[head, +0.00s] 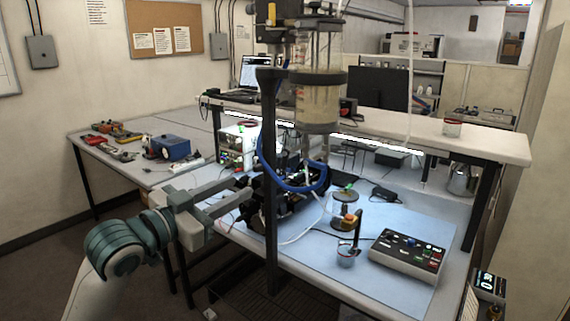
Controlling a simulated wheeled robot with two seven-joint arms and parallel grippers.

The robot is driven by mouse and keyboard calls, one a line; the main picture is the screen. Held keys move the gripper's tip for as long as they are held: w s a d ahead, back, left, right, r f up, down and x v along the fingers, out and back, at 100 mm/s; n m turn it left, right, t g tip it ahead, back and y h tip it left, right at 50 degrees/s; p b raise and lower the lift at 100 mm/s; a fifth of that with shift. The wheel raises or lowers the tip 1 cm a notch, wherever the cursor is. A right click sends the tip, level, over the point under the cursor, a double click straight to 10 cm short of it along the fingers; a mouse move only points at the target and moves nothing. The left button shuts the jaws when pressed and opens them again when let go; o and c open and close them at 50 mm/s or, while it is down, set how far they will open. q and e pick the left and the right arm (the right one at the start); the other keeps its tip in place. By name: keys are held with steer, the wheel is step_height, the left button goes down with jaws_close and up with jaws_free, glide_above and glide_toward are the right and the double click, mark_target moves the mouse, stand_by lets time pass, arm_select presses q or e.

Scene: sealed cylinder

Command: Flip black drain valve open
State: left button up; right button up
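The clear sealed cylinder (318,100) stands upright in the head view, held on a dark vertical post (269,130). It holds a cloudy pale liquid. A thin outlet (308,152) runs down from its base. A blue hose (292,188) loops below it, in front of dark equipment. I cannot single out the black drain valve among the small dark parts there. My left gripper (246,189) comes in from the left, its two fingers apart with a gap between them. It appears empty, left of the post and lower than the cylinder. My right gripper is not in view.
A raised shelf (440,142) crosses behind the cylinder. A side table (120,168) at left holds tools. Open floor lies at lower left.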

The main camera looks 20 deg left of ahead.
mark_target(283, 165)
arm_select(q)
steer(key=p+x, duration=0.7)
steer(key=x, duration=1)
steer(key=shift+w+d, duration=0.1)
steer(key=shift+w, duration=0.1)
steer(key=shift+f, duration=0.1)
steer(key=shift+c, duration=0.2)
jaws_close()
